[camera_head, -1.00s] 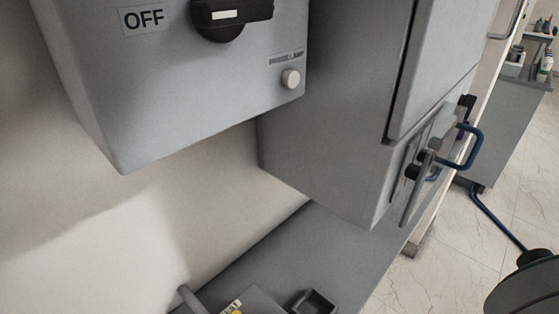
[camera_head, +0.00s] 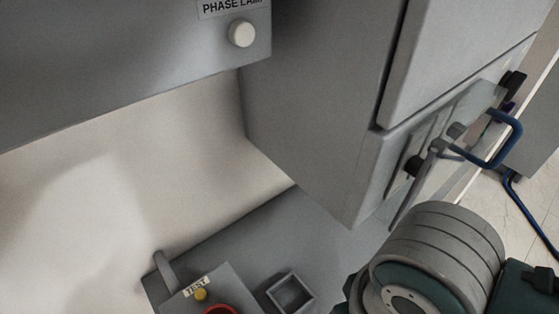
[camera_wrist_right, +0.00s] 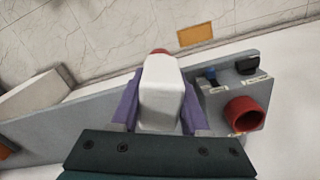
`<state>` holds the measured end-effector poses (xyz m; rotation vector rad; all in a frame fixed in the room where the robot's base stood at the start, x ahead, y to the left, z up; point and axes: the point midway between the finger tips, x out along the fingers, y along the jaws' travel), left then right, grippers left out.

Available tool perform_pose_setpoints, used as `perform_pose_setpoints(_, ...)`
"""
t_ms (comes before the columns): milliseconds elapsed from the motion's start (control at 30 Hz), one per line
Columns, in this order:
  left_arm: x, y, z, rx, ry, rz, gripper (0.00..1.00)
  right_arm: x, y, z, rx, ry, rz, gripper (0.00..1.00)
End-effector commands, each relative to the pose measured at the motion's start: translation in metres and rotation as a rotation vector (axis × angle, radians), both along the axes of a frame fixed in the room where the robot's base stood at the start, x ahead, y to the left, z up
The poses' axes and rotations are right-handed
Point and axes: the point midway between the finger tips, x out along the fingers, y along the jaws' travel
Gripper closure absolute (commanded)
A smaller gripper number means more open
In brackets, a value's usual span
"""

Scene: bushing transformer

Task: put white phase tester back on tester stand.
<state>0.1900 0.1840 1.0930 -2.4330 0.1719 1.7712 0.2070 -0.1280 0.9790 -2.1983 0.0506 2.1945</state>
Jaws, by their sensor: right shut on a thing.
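The white phase tester (camera_wrist_right: 162,82) sits between the purple fingers of my right gripper (camera_wrist_right: 158,105) in the right wrist view. The gripper is shut on it, and a small red part (camera_wrist_right: 160,51) shows at its far end. A grey unit with a red ring (camera_wrist_right: 243,112) is just right of the gripper, apart from the tester. In the head view, a grey box with a TEST label (camera_head: 196,287) and a red ring (camera_head: 222,310) is at the bottom. A small open square grey holder (camera_head: 290,293) is beside it. I cannot tell which is the tester stand. My left gripper is out of view.
A large grey cabinet (camera_head: 318,130) stands above the grey shelf (camera_head: 310,230). A blue handle (camera_head: 508,140) sticks out at the right. A panel with a PHASE LAMP label (camera_head: 232,6) hangs at the upper left. My right arm covers the lower right.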

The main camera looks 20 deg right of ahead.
Motion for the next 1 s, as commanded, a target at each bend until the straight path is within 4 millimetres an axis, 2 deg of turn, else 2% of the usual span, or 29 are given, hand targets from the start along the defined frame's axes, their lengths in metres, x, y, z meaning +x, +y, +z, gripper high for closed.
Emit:
perform_pose_setpoints(33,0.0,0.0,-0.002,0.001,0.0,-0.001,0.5,0.017,0.006,0.0,0.001,-0.003,0.0,1.0)
perform_pose_setpoints(200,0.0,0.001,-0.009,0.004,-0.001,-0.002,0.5,0.062,0.022,-0.001,0.0,-0.003,0.003,1.0)
perform_pose_setpoints(300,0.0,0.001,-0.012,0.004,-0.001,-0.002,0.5,0.082,0.03,-0.001,0.0,-0.002,0.004,1.0)
perform_pose_setpoints(400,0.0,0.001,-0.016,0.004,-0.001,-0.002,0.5,0.094,0.034,-0.001,0.0,0.0,0.004,1.0)
perform_pose_setpoints(600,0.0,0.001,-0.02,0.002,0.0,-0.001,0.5,0.108,0.04,-0.002,0.0,0.0,0.005,1.0)
perform_pose_setpoints(700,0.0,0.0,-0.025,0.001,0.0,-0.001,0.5,0.105,0.038,-0.022,-0.003,0.005,0.004,1.0)
perform_pose_setpoints(800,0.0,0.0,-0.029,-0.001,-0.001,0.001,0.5,0.106,0.038,-0.034,-0.002,0.002,0.005,1.0)
perform_pose_setpoints(1000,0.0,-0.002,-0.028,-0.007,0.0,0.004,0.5,0.106,0.038,-0.035,-0.001,0.0,0.005,1.0)
